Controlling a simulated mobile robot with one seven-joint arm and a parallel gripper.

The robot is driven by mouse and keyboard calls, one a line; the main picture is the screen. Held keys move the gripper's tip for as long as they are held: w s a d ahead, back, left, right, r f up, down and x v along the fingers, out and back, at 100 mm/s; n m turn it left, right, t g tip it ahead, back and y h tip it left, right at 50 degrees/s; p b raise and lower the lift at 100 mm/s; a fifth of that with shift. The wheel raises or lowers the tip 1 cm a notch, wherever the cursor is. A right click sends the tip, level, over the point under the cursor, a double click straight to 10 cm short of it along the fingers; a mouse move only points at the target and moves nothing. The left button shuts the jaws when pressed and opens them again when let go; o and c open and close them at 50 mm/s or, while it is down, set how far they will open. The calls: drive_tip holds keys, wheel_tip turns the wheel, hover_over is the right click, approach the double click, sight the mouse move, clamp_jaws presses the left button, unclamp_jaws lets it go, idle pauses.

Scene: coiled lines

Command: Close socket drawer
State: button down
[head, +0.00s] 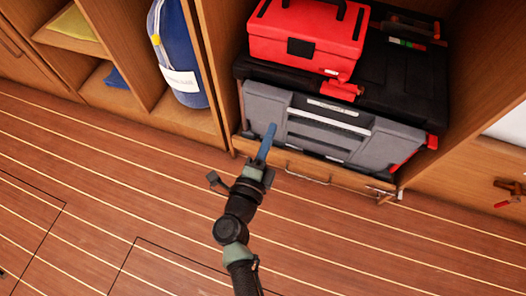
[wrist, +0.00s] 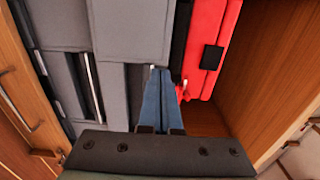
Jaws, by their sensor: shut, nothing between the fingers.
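A wooden drawer front (head: 338,176) with a thin metal handle (head: 307,176) runs low along the locker, under the grey toolbox. In the wrist view a wooden front with a metal handle (wrist: 20,105) stands at the far left. How far the drawer stands out is not clear. My gripper (head: 271,128) has its blue fingers together and empty, in front of the left part of the grey toolbox (head: 345,128), above the drawer front. In the wrist view the fingertips (wrist: 160,70) point toward the grey toolbox; contact cannot be told.
A red toolbox (head: 305,38) sits on a black case (head: 400,65) above the grey one. A blue bag (head: 181,55) stands in the compartment to the left. Wooden walls bound the locker. The striped wooden floor (head: 100,170) in front is clear.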

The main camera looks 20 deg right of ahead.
sight(283, 103)
drive_tip(key=b+x, duration=0.2)
drive_tip(key=x, duration=0.3)
drive_tip(key=shift+w+d+f, duration=0.1)
drive_tip(key=shift+w+d, duration=0.35)
drive_tip(key=shift+w, duration=0.15)
drive_tip(key=x, duration=0.4)
drive_tip(key=shift+w+b, duration=0.1)
drive_tip(key=shift+b, duration=0.2)
drive_tip(key=shift+w+d+r, duration=0.15)
drive_tip(key=shift+r, duration=0.1)
